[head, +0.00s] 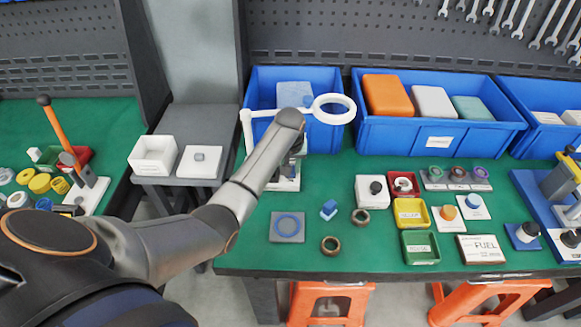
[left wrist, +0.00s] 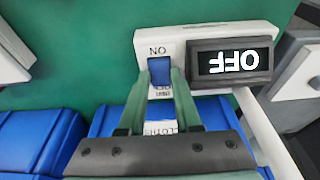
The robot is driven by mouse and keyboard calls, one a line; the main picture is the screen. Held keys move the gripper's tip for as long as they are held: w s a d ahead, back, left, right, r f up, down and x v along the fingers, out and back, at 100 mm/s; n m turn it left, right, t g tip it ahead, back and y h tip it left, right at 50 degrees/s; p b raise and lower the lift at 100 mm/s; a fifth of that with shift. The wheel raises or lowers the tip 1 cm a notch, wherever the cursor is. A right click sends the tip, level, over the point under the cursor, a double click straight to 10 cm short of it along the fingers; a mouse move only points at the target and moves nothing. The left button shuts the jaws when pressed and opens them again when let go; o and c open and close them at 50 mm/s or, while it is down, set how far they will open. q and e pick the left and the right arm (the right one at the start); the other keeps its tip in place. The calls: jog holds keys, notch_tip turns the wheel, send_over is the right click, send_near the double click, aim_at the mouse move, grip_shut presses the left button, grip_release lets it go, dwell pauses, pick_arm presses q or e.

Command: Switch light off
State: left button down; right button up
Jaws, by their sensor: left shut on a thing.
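The ring lamp (head: 335,109) stands at the back of the green table, with a white ring and a white arm. Its base (head: 287,184) is partly hidden behind my left arm. In the left wrist view, the base is a white switch box (left wrist: 205,38) with a blue rocker switch (left wrist: 159,69) and a dark display (left wrist: 233,63). The display reads OFF, upside down in this view. My left gripper (left wrist: 161,78) has its two green fingers on either side of the blue switch, shut on it. My right gripper is not in view.
Blue bins (head: 440,139) with coloured packs stand behind the lamp. A grey pad with a blue ring (head: 288,226), brown rings (head: 331,245) and small trays (head: 411,212) lie in front and to the right. A grey side table (head: 208,124) holds white boxes.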

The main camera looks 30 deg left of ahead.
pick_arm(q)
jog(key=shift+w+a+g+h, duration=0.15)
jog(key=shift+g+h, duration=0.15)
jog(key=shift+g, duration=0.2)
jog(key=shift+r, duration=0.1)
jog(key=c, duration=0.9)
grip_release()
jog(key=r, duration=0.4)
jog(key=s+r, duration=0.1)
jog(key=r, duration=0.3)
jog(key=d+r, duration=0.1)
jog(key=r, duration=0.3)
jog(key=shift+s+r, duration=0.2)
